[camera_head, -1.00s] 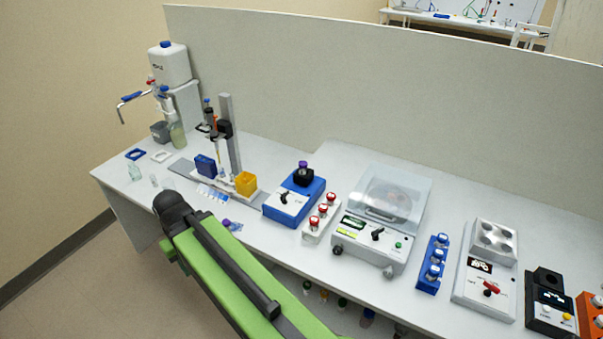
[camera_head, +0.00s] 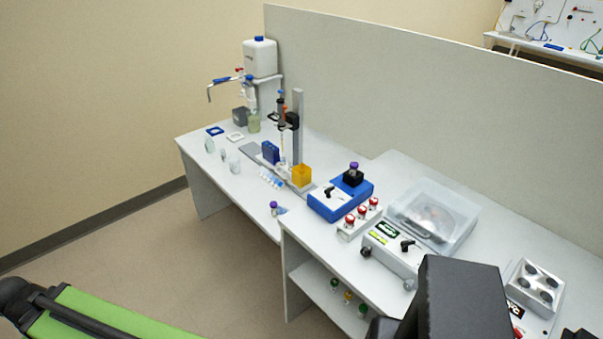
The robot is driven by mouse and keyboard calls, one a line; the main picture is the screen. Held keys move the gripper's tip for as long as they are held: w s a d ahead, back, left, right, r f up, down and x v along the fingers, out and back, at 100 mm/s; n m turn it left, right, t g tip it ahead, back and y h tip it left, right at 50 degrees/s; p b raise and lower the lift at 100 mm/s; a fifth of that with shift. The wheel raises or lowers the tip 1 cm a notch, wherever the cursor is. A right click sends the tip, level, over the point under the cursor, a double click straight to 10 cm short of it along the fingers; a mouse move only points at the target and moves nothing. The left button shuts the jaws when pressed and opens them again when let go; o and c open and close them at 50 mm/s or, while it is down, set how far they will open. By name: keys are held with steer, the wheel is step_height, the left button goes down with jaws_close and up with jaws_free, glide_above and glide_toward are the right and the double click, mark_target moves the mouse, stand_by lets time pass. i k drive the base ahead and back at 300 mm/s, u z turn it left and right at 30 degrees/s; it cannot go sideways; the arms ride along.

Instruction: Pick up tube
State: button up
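Several tubes show, and I cannot tell which one the task means. A purple-capped tube (camera_head: 274,207) is by the bench's front edge. Another purple-capped tube (camera_head: 354,168) stands in the black holder of a blue mixer (camera_head: 325,207). Red-capped tubes (camera_head: 362,212) stand upright in a white rack (camera_head: 345,235) in front of the mixer. Small blue-marked tubes (camera_head: 270,179) lie near the stand. My green arm link is at the lower left, and a dark block, likely mine, fills the lower right. No gripper fingers can be made out.
A centrifuge with a clear lid (camera_head: 432,215) stands right of the rack. A syringe stand (camera_head: 298,130) with a yellow box (camera_head: 302,175) is behind. Glass vessels (camera_head: 234,163) are at the left. A shelf below holds capped bottles (camera_head: 348,297). Floor (camera_head: 190,255) is clear at the left.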

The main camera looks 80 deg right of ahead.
mark_target(353, 165)
steer(key=u, duration=0.2)
steer(key=i, duration=1.9)
steer(key=z, duration=3.25)
steer(key=i, duration=0.45)
steer(key=u, duration=0.25)
